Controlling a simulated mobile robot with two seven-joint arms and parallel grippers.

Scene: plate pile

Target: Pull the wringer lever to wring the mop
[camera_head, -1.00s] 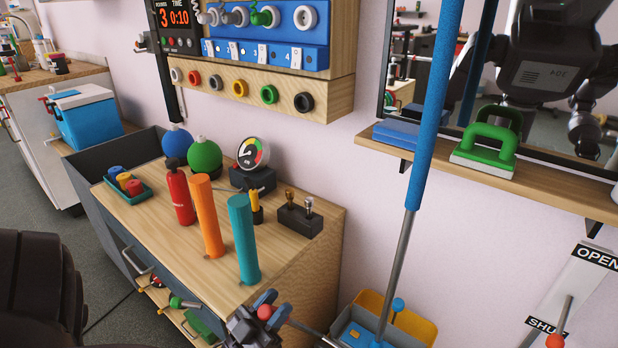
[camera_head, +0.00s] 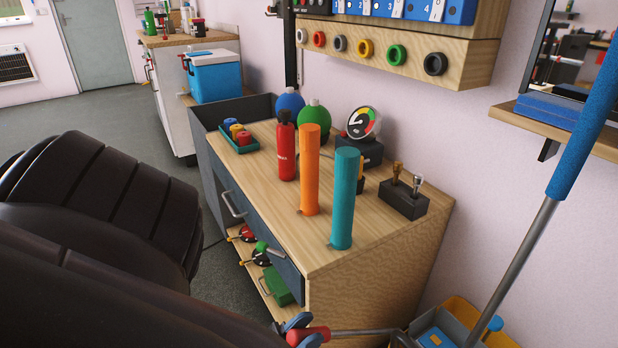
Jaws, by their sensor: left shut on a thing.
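The wringer lever is a thin metal rod with a red grip (camera_head: 308,334), low in the head view, running right toward the mop bucket. My left gripper (camera_head: 300,333) is shut on this red grip at the bottom edge. Its blue fingertips show on either side, and the rest is cut off. The yellow and grey mop bucket (camera_head: 460,313) is at the bottom right, partly out of frame. The mop's blue handle (camera_head: 585,125) leans up to the right, its grey shaft running down into the bucket. The mop head is hidden. My right gripper is out of view.
A wooden workbench (camera_head: 385,238) stands just behind the lever, with orange (camera_head: 310,170) and teal (camera_head: 344,200) cylinders on top. Its front drawer handle (camera_head: 232,204) sticks out. A wooden shelf (camera_head: 560,133) is on the right wall. Grey floor is open at the left.

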